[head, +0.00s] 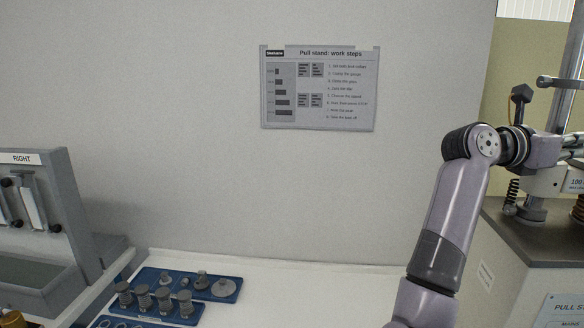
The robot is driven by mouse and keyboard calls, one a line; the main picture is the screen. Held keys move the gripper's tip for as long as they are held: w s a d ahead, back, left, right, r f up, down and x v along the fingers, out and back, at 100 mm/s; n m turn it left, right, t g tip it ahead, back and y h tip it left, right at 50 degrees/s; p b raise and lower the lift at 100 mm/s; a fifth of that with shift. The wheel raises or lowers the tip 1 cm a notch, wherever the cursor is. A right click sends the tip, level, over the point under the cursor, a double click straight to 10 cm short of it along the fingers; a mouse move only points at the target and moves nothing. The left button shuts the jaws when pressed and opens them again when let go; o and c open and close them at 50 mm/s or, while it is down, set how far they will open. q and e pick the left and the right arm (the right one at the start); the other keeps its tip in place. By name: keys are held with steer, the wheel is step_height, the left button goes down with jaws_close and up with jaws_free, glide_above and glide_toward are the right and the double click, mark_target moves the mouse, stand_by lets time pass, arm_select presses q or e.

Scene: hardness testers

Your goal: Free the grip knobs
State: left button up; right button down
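I cannot tell for certain which parts are the grip knobs. A pull stand (533,215) stands at the right edge, partly cut off and partly behind my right arm. It has a grey column, a horizontal bar (560,82) near the top and a dark coiled spring (513,191). A black part (521,93) on a thin stem shows above my arm. My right arm rises from the bottom, bends at the elbow and reaches right towards the stand. Its gripper is not visible. My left arm and gripper are not in view.
A blue tray (152,273) on the white bench (290,280) holds several grey metal pieces. A grey unit labelled RIGHT (22,158), with black knobs, stands at the left. A work-steps sheet (320,88) hangs on the wall. The bench middle is clear.

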steer(key=shift+a, duration=0.6)
steer(key=s+d+r+m+t+y+p, duration=0.1)
steer(key=d+m+t+p, duration=0.3)
steer(key=m, duration=1.1)
steer(key=shift+s+d+r+p, duration=0.15)
steer(key=shift+d+r+p, duration=0.4)
steer(key=shift+d+p, duration=0.85)
steer(key=shift+s+a+p, duration=0.1)
steer(key=shift+a+p, duration=0.2)
steer(key=shift+p, duration=0.15)
